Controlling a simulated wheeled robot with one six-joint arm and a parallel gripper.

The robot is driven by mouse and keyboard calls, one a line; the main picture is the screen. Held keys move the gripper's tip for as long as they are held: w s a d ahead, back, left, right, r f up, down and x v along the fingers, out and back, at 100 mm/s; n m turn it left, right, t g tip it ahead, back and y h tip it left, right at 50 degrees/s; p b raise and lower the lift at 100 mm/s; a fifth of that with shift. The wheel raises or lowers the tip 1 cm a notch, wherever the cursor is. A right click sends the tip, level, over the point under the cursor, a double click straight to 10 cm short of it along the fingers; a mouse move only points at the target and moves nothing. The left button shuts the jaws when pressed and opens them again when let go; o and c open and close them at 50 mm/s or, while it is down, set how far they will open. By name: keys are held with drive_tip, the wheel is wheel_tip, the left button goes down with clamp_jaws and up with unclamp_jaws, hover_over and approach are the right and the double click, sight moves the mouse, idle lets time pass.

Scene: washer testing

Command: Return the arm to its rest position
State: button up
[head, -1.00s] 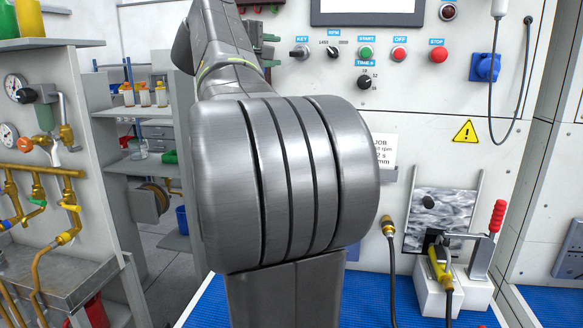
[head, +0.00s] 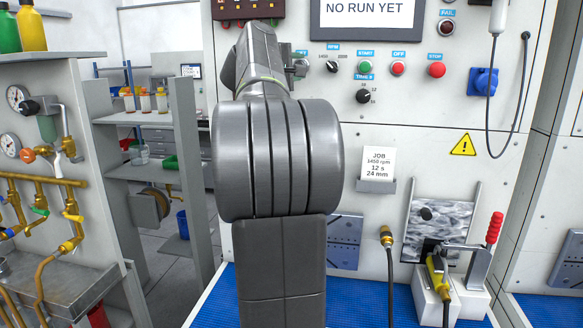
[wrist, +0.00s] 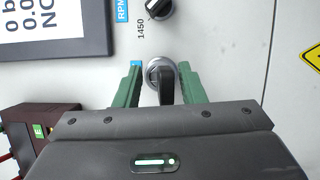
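My arm (head: 278,160) rises in front of the white test panel in the head view, with its large grey joint in the middle of the picture. My gripper (wrist: 160,72) is in the wrist view, its two green fingers spread apart. A round metal switch (wrist: 154,67) with a black key-like handle (wrist: 166,88) lies between the fingers in the picture. Gaps show on both sides of the handle, so the fingers do not appear to press on it. In the head view the arm hides most of the gripper and the switch.
The panel carries a screen (head: 368,12), a green START button (head: 365,67) and a red STOP button (head: 437,70). A clamp with a red handle (head: 494,228) stands lower right on the blue mat (head: 380,300). A gas-pipe stand (head: 40,185) is at left.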

drive_tip(key=n, duration=0.1)
drive_tip(key=n+t, duration=0.1)
drive_tip(key=n, duration=0.2)
drive_tip(key=shift+s+a+f+t, duration=0.15)
drive_tip(key=shift+s+t, duration=0.15)
drive_tip(key=shift+t, duration=0.1)
drive_tip(key=n, duration=0.2)
drive_tip(key=shift+w+n+t, duration=0.1)
drive_tip(key=shift+n+t, duration=0.3)
drive_tip(key=n+t, duration=0.1)
drive_tip(key=n, duration=0.1)
drive_tip(key=shift+n+y, duration=0.4)
drive_tip(key=n, duration=0.2)
drive_tip(key=n+t+y, duration=0.1)
drive_tip(key=n, duration=0.1)
drive_tip(key=shift+t, duration=0.3)
drive_tip(key=n+y, duration=0.1)
drive_tip(key=n, duration=0.1)
drive_tip(key=n+t+y, duration=0.1)
drive_tip(key=n, duration=0.2)
drive_tip(key=n+y, duration=0.1)
drive_tip(key=n, duration=0.1)
drive_tip(key=shift+d+y+p, duration=0.25)
drive_tip(key=shift+y+p, duration=0.05)
drive_tip(key=shift+p, duration=0.05)
drive_tip(key=s+a+f+n+b, duration=0.1)
drive_tip(key=s+f, duration=0.2)
drive_tip(key=s, duration=0.4)
drive_tip(key=shift+a, duration=0.25)
